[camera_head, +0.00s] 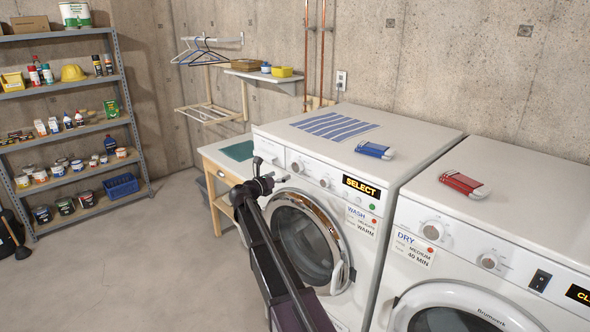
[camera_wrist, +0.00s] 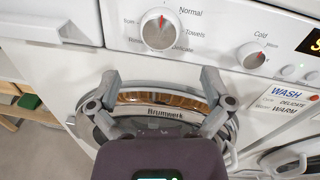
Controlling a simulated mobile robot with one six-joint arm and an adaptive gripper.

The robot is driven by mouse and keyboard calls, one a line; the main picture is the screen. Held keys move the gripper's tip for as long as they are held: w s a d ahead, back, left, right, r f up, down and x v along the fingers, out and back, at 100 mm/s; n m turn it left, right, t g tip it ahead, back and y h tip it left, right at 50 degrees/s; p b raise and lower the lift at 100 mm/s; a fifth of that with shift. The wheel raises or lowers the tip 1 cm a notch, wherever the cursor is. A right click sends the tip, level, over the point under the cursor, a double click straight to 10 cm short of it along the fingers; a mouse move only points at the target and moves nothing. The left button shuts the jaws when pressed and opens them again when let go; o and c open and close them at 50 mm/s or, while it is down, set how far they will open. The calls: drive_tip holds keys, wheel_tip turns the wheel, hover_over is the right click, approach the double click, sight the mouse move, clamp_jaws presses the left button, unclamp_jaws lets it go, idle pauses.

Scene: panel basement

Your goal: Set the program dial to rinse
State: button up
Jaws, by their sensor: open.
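The program dial (camera_wrist: 160,30) is a round white knob on the washer's front panel, seen in the wrist view at top centre. Its red mark points up, just left of the word Normal. Towels and Delicate are printed to its right and lower right; the labels on its left are too small to read surely. It also shows in the head view (camera_head: 297,166). My gripper (camera_wrist: 160,82) is open and empty, its two fingers spread below the dial in the picture, apart from it. In the head view my gripper (camera_head: 271,172) is left of the dial, before the washer.
A temperature knob (camera_wrist: 250,56) sits right of the dial. A note (camera_wrist: 288,99) reads wash, delicate, warm. The round washer door (camera_head: 305,240) is below; the dryer (camera_head: 490,250) stands right. A wooden table (camera_head: 220,165) stands left.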

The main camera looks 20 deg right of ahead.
sight(296, 167)
drive_tip(key=x, duration=0.8)
drive_tip(key=c, duration=1)
